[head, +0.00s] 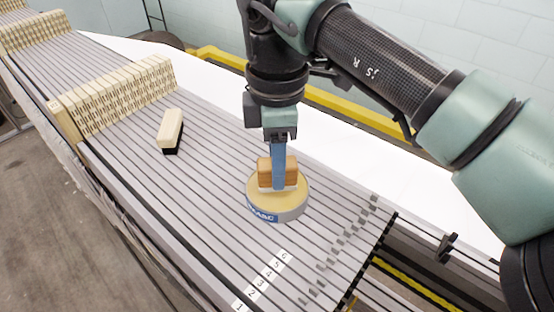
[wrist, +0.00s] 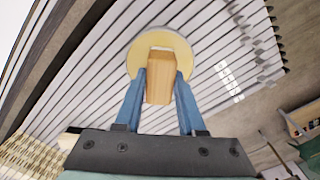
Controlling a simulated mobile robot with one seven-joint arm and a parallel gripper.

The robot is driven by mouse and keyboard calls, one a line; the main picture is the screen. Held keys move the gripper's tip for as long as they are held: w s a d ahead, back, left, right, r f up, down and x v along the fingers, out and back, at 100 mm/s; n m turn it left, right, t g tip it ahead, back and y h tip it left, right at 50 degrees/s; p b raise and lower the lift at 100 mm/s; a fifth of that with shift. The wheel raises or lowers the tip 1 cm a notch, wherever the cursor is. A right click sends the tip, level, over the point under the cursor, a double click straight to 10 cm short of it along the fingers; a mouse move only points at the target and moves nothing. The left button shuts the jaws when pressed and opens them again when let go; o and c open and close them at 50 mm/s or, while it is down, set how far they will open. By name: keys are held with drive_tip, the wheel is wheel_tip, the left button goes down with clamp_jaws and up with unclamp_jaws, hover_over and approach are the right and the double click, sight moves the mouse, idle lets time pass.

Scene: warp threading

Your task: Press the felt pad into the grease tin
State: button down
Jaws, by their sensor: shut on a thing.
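The felt pad (head: 264,174) is a wooden block with a thin white felt layer on its underside. The grease tin (head: 292,207) is a low round grey tin with a blue label and a yellowish top surface, standing on the slatted bed. My gripper (head: 278,178) points down with its blue fingers closed on the pad's wooden sides. The pad is upright over the tin, its white edge at or just above the grease; I cannot tell how firmly it touches. The wrist view also shows the pad (wrist: 159,88) between both fingers, with the tin (wrist: 136,60) behind it.
A brush with a cream back (head: 170,128) and black bristles lies to the left on the slatted bed (head: 215,150). A row of cream slotted blocks (head: 125,95) stands at the far left. Numbered labels (head: 262,281) and small grey pegs (head: 345,240) are in front and right.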

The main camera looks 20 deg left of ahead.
drive_tip(key=shift+f+b, duration=0.45)
idle(1.6)
drive_tip(key=shift+r, duration=0.15)
drive_tip(key=shift+r+p, duration=2)
drive_tip(key=shift+r, duration=1.45)
